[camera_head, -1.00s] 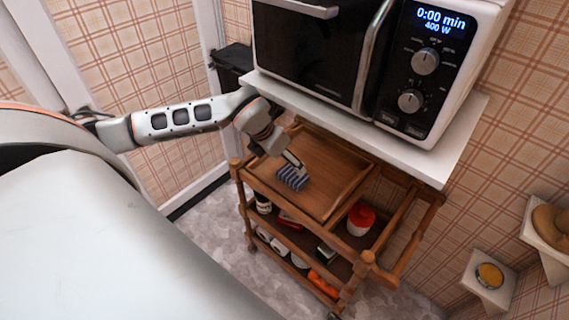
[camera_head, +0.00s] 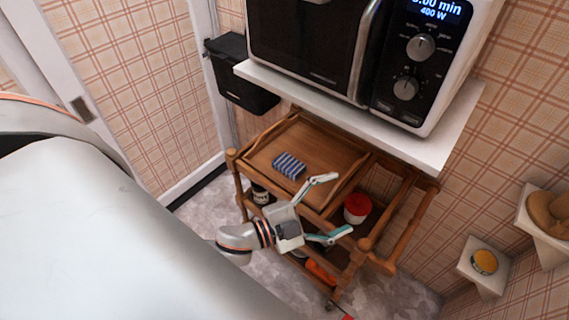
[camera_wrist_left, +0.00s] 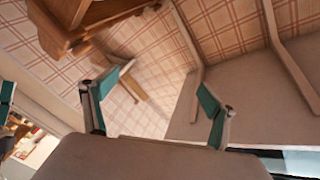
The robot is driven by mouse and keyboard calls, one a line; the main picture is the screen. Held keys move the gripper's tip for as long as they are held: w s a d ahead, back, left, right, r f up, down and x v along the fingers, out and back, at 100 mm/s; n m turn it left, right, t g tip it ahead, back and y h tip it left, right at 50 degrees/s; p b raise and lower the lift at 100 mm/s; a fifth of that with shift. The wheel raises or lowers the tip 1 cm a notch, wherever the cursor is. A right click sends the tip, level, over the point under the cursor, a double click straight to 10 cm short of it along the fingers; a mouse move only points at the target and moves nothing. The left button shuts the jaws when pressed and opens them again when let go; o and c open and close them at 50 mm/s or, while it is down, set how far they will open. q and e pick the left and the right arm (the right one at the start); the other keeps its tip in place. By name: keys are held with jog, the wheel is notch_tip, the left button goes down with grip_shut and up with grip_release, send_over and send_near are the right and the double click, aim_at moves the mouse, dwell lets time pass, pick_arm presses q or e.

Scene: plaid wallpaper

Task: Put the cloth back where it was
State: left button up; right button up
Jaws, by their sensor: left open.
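The cloth (camera_head: 289,165), a small folded piece with blue and white stripes, lies on the wooden tray top (camera_head: 318,152) of the trolley, towards its left side. My left gripper (camera_head: 341,204) is open and empty. It shows in front of the trolley, to the right of and below the cloth, apart from it. Its open fingers also show in the left wrist view (camera_wrist_left: 150,95), with nothing between them. The cloth is not seen in the wrist view. My right gripper is not in view.
A microwave (camera_head: 360,50) stands on a white shelf (camera_head: 400,135) above and behind the trolley. A red-lidded tub (camera_head: 357,208) sits on a lower shelf. A black bin (camera_head: 240,80) hangs at the back left. Small wall shelves (camera_head: 487,275) are at the right.

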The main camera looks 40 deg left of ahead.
pick_arm(q)
jog(key=s+a+f+n+g+y+p, duration=0.2)
jog(key=s+f+n, duration=0.3)
jog(key=f, duration=0.3)
jog(key=s+a+f+n+g+y+p, duration=0.2)
jog(key=s+a+f+n+g+y, duration=0.1)
jog(key=s+f+n, duration=0.3)
notch_tip(320, 180, down, 2)
jog(key=shift+s+a+f+y, duration=0.1)
jog(key=shift+s+a+y, duration=0.1)
jog(key=shift+s+y, duration=0.7)
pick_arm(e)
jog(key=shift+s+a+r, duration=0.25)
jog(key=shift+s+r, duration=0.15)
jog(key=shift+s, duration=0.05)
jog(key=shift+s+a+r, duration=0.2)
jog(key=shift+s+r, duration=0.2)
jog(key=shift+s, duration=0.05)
pick_arm(q)
jog(key=shift+s, duration=0.15)
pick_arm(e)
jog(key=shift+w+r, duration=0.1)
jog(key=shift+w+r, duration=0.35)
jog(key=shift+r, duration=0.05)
pick_arm(q)
jog(key=shift+c, duration=0.2)
